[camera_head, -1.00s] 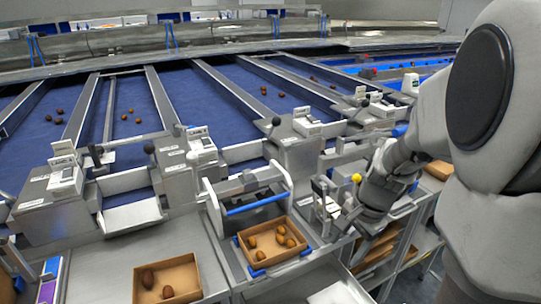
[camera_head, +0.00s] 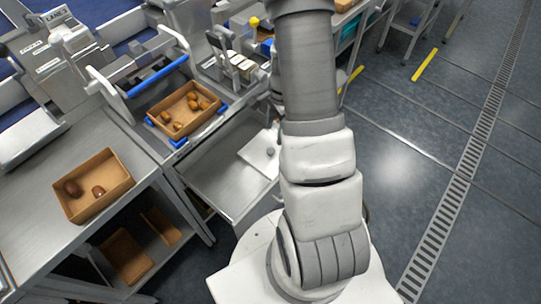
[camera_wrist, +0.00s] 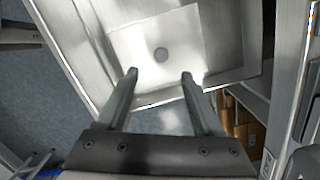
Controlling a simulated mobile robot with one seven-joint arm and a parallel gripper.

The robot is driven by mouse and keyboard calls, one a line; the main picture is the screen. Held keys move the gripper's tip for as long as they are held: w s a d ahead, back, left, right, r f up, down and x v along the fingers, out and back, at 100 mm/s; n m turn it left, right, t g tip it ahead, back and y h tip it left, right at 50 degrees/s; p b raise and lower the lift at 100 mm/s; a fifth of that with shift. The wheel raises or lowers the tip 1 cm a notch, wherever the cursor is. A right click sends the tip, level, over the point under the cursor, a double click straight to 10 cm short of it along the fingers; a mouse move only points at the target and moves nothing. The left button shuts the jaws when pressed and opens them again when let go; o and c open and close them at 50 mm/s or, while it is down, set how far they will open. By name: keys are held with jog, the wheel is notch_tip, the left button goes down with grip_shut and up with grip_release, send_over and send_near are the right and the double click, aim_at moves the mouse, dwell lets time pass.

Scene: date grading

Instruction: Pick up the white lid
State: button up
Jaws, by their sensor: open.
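The white lid (camera_head: 256,143) is a flat square plate with a small grey knob. It lies on a low metal shelf, partly covered by my arm in the head view. In the wrist view the lid (camera_wrist: 185,38) rests on a metal surface with raised edges, and its round knob (camera_wrist: 161,55) shows just past the fingertips, roughly centred between them. My gripper (camera_wrist: 160,75) is open with nothing between its fingers. It points toward the lid; the exact gap is hard to judge. In the head view the gripper is hidden behind my arm.
A cardboard box with dates (camera_head: 188,131) sits left of the lid on a higher ledge. Another date box (camera_head: 72,209) stands on the metal table. Lever controls (camera_head: 240,72) with a yellow knob rise behind. Brown boxes (camera_wrist: 240,134) stand on a shelf at right. Open floor lies right.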

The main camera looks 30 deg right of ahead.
aim_at(271, 151)
jog(key=f, duration=0.3)
jog(key=f+b, duration=0.1)
jog(key=f, duration=0.2)
jog(key=a+f, duration=0.1)
jog(key=f, duration=0.2)
jog(key=shift+w+a, duration=0.1)
jog(key=shift+w, duration=0.05)
grip_shut()
